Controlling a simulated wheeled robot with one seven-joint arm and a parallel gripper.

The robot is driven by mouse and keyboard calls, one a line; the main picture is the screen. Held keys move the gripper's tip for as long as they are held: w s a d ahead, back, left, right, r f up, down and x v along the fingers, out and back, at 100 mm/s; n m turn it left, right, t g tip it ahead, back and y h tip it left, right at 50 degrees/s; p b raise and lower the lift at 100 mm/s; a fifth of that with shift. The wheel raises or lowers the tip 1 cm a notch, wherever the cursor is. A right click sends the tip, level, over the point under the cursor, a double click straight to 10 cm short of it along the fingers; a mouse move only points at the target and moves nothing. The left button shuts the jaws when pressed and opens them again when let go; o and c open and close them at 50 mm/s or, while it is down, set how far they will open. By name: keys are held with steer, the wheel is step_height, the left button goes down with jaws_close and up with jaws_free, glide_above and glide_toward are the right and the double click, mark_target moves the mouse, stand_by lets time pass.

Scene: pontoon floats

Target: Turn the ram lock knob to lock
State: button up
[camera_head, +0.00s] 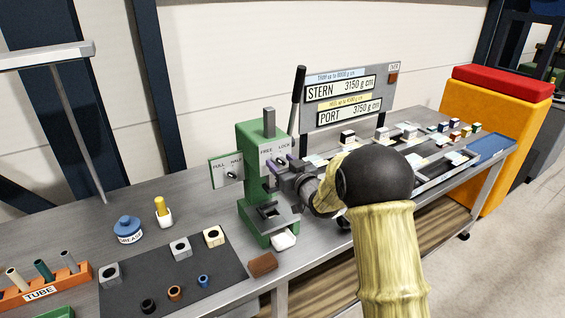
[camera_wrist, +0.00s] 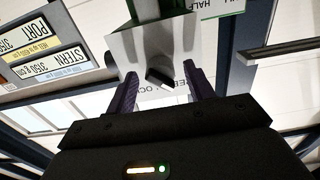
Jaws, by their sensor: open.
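The ram lock knob (camera_wrist: 160,74) is a small dark knob on a pale plate (camera_head: 272,149) marked FREE and LOCK, on the front of the green press (camera_head: 250,140). My gripper (camera_head: 283,166) is at that plate with its purple fingers open. In the wrist view, the fingers of my gripper (camera_wrist: 160,80) stand on either side of the knob, with gaps on both sides. The knob sits tilted there, and the lettering is upside down and partly hidden. In the head view, my fingers largely hide the knob, so its setting is unclear.
A second plate (camera_head: 226,168) marked FULL and HALF with its own knob is left of the press. A black lever (camera_head: 298,98) rises behind it. A dark mat (camera_head: 175,275) with small parts lies front left. The STERN and PORT display (camera_head: 345,98) stands behind.

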steer(key=shift+c, duration=0.2)
steer(key=c, duration=0.9)
steer(key=shift+m, duration=0.3)
steer(key=m+b, duration=0.1)
steer(key=m, duration=0.6)
steer(key=shift+r+m, duration=0.1)
steer(key=shift+m, duration=0.3)
steer(key=m, duration=0.4)
steer(key=shift+d+m, duration=0.1)
steer(key=shift+m, duration=0.2)
steer(key=m, duration=0.5)
